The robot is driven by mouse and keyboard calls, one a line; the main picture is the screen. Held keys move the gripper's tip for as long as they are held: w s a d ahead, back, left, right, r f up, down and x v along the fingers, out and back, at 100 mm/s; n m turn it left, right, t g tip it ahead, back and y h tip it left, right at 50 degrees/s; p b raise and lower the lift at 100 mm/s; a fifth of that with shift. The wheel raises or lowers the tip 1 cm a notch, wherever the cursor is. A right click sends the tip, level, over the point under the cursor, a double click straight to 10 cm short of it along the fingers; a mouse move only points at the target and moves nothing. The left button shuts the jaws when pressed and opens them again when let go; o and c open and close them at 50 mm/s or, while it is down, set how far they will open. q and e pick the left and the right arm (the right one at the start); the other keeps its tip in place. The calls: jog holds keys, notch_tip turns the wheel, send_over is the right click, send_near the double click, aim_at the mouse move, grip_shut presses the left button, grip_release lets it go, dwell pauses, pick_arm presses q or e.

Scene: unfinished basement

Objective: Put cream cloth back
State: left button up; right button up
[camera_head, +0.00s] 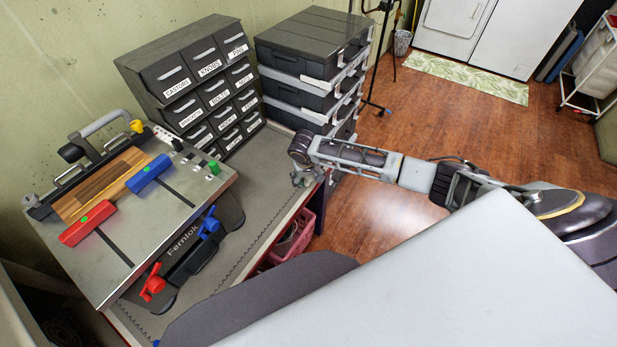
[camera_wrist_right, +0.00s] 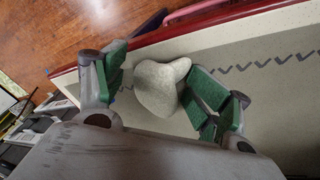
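The cream cloth (camera_wrist_right: 158,88) shows in the right wrist view as a rumpled pale lump at the workbench's red-trimmed edge. My right gripper (camera_wrist_right: 155,82) has its green-padded fingers spread on either side of it. The right-hand finger appears to touch the cloth, and a small gap shows at the left-hand finger. In the head view my right gripper (camera_head: 306,178) is at the right edge of the workbench (camera_head: 262,190). I cannot make out the cloth there. My left gripper is out of view.
A clamping work station (camera_head: 125,200) with red and blue clamps fills the bench's left. Labelled drawers (camera_head: 200,85) and stacked black cases (camera_head: 313,65) stand behind. A red crate (camera_head: 292,240) sits below the bench edge. Open wooden floor lies to the right.

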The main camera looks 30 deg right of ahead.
aim_at(306, 183)
jog(key=shift+d, duration=0.1)
jog(key=shift+w+r, duration=0.15)
jog(key=shift+r, duration=0.6)
jog(key=v, duration=1.2)
jog(key=shift+f, duration=0.1)
